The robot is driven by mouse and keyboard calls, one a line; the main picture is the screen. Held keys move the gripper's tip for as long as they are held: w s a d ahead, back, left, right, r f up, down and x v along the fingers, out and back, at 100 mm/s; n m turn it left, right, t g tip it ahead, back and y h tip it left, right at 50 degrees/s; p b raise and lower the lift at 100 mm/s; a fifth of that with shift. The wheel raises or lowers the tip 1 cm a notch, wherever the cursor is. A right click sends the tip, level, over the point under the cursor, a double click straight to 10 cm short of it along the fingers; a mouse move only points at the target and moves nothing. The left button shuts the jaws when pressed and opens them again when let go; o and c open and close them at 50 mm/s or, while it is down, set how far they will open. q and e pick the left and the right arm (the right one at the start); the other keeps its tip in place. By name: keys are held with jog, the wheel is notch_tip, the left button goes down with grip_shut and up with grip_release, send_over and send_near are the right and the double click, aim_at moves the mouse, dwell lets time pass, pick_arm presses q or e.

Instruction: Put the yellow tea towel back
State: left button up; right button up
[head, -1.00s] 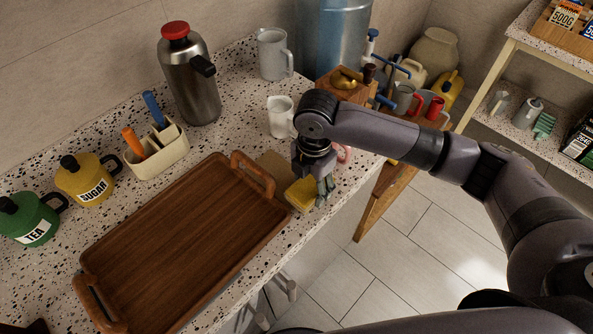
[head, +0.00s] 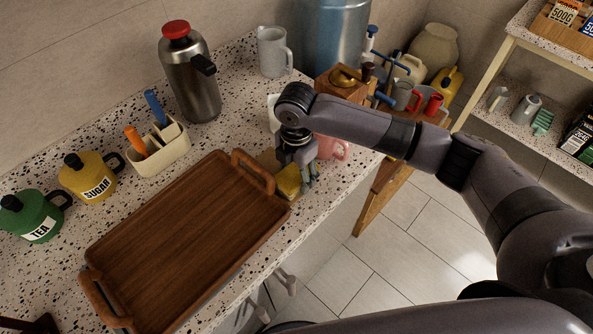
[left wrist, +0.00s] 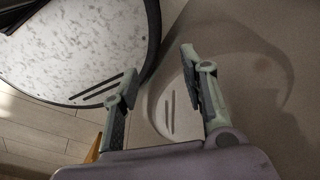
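The yellow tea towel (head: 289,182) shows as a small folded yellow bundle at the counter's front edge, just right of the wooden tray. My right gripper (head: 303,183) points down over it, with fingers closed around it; the fingers hide part of the towel.
The brown wooden tray (head: 185,240) is empty. A pink mug (head: 334,148) stands close behind my right gripper. A grey jug (head: 272,52), a steel flask (head: 190,80), a cutlery caddy (head: 160,150) and yellow (head: 92,180) and green (head: 32,218) canisters line the counter.

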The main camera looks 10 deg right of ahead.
aim_at(296, 172)
jog(key=o, duration=0.4)
jog(key=shift+c, duration=0.2)
jog(key=shift+r, duration=0.55)
notch_tip(296, 172, up, 11)
jog(key=b, duration=0.2)
jog(key=shift+r+b, duration=0.15)
jog(key=shift+b, duration=0.15)
jog(key=shift+s, duration=0.1)
